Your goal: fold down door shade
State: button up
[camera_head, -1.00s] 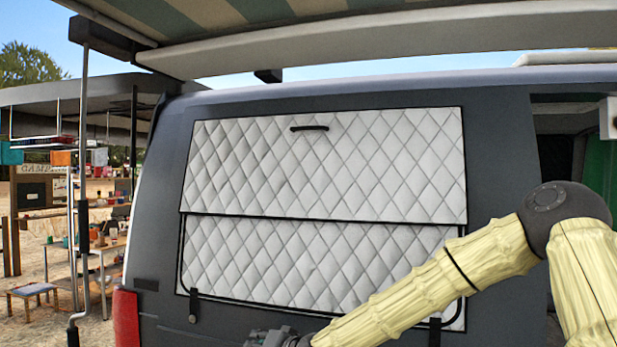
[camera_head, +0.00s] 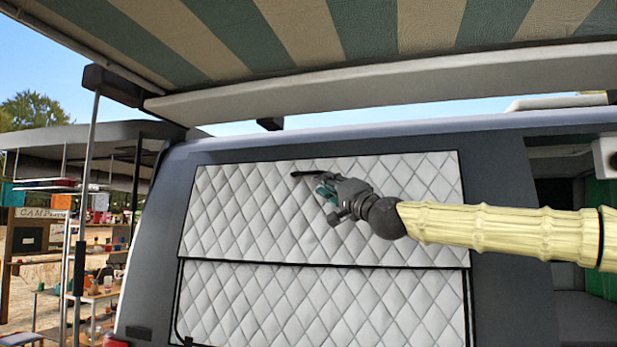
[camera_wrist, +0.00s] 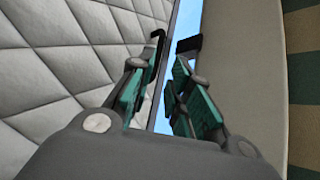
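The door shade (camera_head: 240,215) is a white quilted panel lying flat on the upper part of the van's side, with a second quilted panel (camera_head: 320,305) below its black lower edge. The shade also fills the left of the wrist view (camera_wrist: 60,70). A short black handle (camera_head: 298,174) sits near the shade's top edge. My gripper (camera_head: 322,190) is just below and right of it, partly overlapping its right end. In the wrist view, its green-padded fingers (camera_wrist: 160,95) are apart, with sky between them.
A striped awning (camera_head: 380,25) and its pale housing (camera_head: 370,88) overhang the van above the shade. A thin grey pole (camera_head: 86,180) stands at the left. An open doorway (camera_head: 565,220) is at the right. Camp tables lie in the left background.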

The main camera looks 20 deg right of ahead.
aim_at(306, 174)
jog(key=p+x, duration=0.3)
jog(key=x, duration=0.6)
jog(key=shift+w+p, duration=0.25)
jog(key=shift+p, duration=0.1)
jog(key=shift+f, duration=0.1)
grip_shut()
